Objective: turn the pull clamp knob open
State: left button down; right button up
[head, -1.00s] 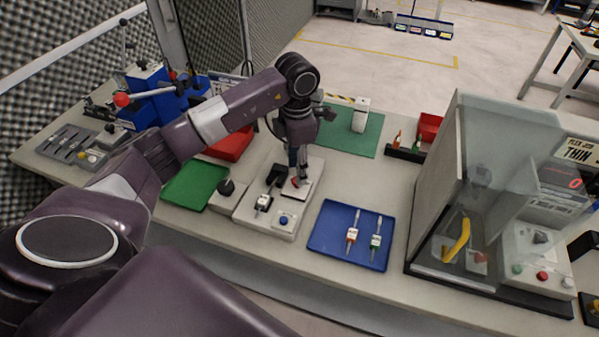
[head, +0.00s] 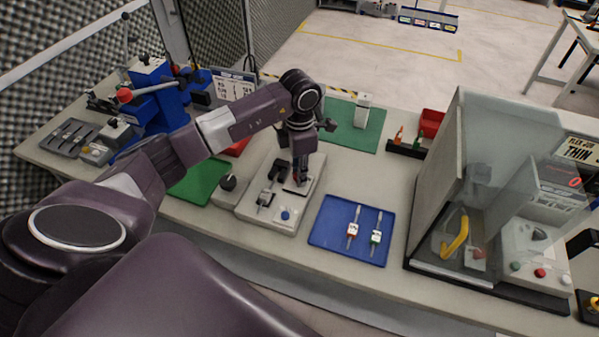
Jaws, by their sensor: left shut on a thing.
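A white fixture base (head: 262,218) stands in the middle of the bench, with black clamp parts (head: 278,170) and a blue button (head: 285,214) on it. A round black knob (head: 228,183) sits on a small pale block left of the base. I cannot tell for sure whether it is the pull clamp knob. My left gripper (head: 301,180) points down over the right side of the fixture, apart from the black knob. It is shut on a small part with some red showing; the fingers hide most of it. My right gripper is not in view.
A blue tray (head: 323,237) with two labelled tools lies right of the fixture. A green tray (head: 190,185) is at left, under my arm. A clear-walled enclosure (head: 480,190) stands at right. A green mat (head: 345,137) lies behind.

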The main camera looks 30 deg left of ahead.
pick_arm(q)
jog(key=shift+n, duration=0.3)
jog(key=n+b, duration=0.1)
jog(key=n, duration=0.2)
jog(key=shift+n+b, duration=0.3)
jog(key=shift+b, duration=0.1)
jog(key=n+b, duration=0.1)
jog(key=n, duration=0.5)
jog(key=shift+w+a+b, duration=0.1)
jog(key=shift+a+b, duration=0.05)
jog(key=shift+b, duration=0.15)
jog(key=n, duration=0.3)
jog(key=shift+r+n+b, duration=0.1)
jog(key=shift+n+b, duration=0.2)
jog(key=shift+n, duration=2)
jog(key=c, duration=1.7)
grip_release()
